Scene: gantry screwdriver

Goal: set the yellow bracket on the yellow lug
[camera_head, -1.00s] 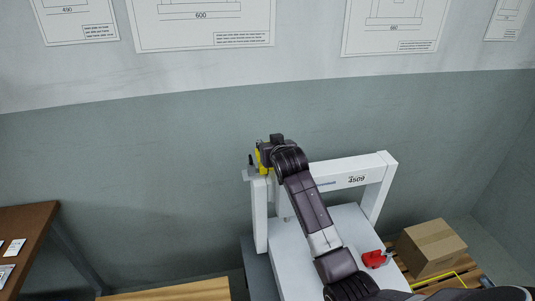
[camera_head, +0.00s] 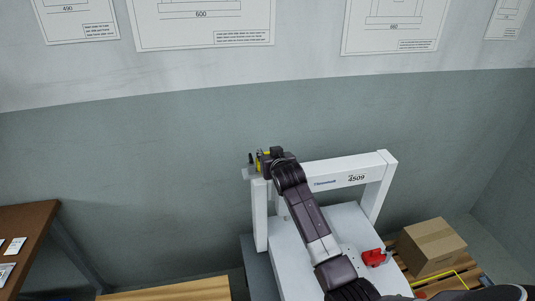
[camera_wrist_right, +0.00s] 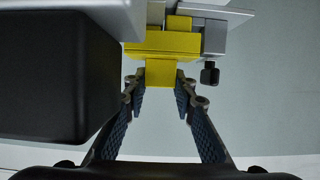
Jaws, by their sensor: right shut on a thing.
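The yellow bracket (camera_wrist_right: 160,44) is between the fingertips of my right gripper (camera_wrist_right: 162,82), which is shut on its lower tab. In the right wrist view the bracket lies close against the grey and white end of the gantry. A smaller yellow piece, probably the yellow lug (camera_wrist_right: 178,22), shows just above it; I cannot tell whether the bracket is fully seated on it. In the head view my right gripper (camera_head: 268,160) is at the left end of the gantry beam, with some yellow (camera_head: 260,166) showing, mostly hidden. My left gripper is not in view.
The white gantry (camera_head: 345,171), marked 4509, stands over a white table (camera_head: 300,262). A dark knob (camera_wrist_right: 209,74) hangs right of the bracket. A red object (camera_head: 374,257) lies at the table's right. A cardboard box (camera_head: 432,246) sits on a pallet; a brown table (camera_head: 30,225) stands left.

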